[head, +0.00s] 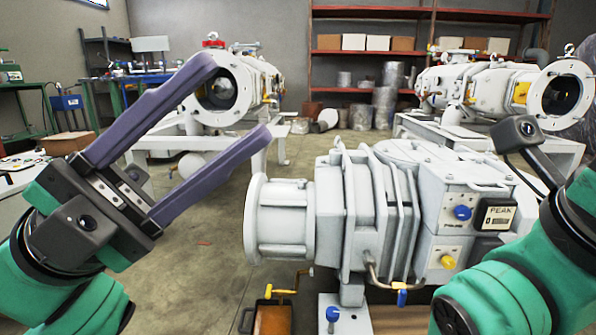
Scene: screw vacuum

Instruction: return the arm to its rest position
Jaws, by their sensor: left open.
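My left gripper (240,98) comes in from the left, with two long purple fingers spread wide apart. It is open and nothing is between the fingers. It is raised in front of and to the left of the light grey screw vacuum pump (365,205). The lower fingertip overlaps the view just above the pump's round flange; I cannot tell the depth gap. My right arm (520,270) is green and stands at the right edge, in front of the pump's right end. A dark grey end part of it (518,132) shows, but its fingers do not.
The pump has blue and yellow knobs and a hanging pipe. An orange tray (273,318) lies below it. Two more pumps on stands, one at back left (222,88) and one at right (565,95), stand behind. A red shelf (375,55) lines the wall.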

